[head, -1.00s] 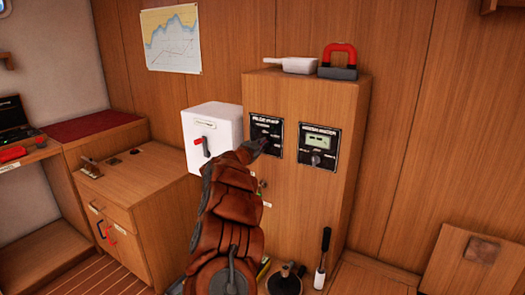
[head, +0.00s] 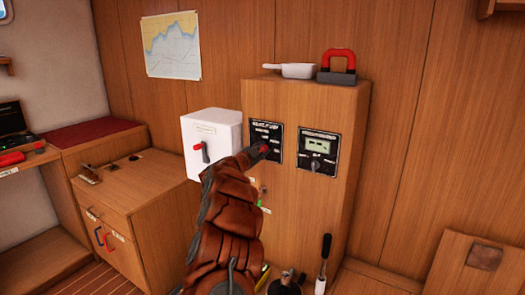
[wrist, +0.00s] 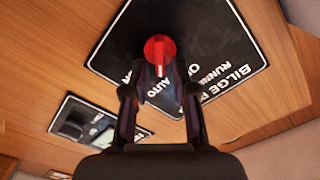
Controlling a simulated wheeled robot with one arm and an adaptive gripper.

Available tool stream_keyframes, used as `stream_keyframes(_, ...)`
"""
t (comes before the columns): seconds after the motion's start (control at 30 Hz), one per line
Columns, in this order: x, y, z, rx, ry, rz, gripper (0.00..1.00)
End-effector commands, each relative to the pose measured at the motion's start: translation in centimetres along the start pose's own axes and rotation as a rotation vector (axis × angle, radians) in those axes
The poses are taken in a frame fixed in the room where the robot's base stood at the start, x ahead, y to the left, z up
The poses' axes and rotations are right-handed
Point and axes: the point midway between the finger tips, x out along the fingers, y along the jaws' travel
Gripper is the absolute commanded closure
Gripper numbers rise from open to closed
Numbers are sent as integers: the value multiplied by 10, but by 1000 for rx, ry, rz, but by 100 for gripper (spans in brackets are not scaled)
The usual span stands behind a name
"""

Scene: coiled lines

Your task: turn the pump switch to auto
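The bilge pump panel (head: 263,131) is a black plate with white lettering on the front of the wooden cabinet. It also fills the upper middle of the wrist view (wrist: 222,32), where AUTO is legible beside my fingers. A red, round-ended part (wrist: 160,48), seemingly the pump switch, stands at my fingertips. My gripper (wrist: 163,85) is at the panel, with a finger on either side below the red part. The fingers are fairly close together; I cannot tell if they grip it. In the head view my gripper (head: 258,152) covers the panel's lower part.
A second black panel with a display (head: 319,150) sits just right. A white box with a red lever (head: 205,153) is on the left. A white scoop (head: 285,70) and a red-handled object (head: 338,66) rest on the cabinet top.

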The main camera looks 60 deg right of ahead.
Motion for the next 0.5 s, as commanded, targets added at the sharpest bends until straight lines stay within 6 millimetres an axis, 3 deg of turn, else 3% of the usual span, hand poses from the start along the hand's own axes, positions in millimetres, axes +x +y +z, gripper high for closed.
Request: stream_keyframes(0.5,-7,0,0,0,-1,0,65)
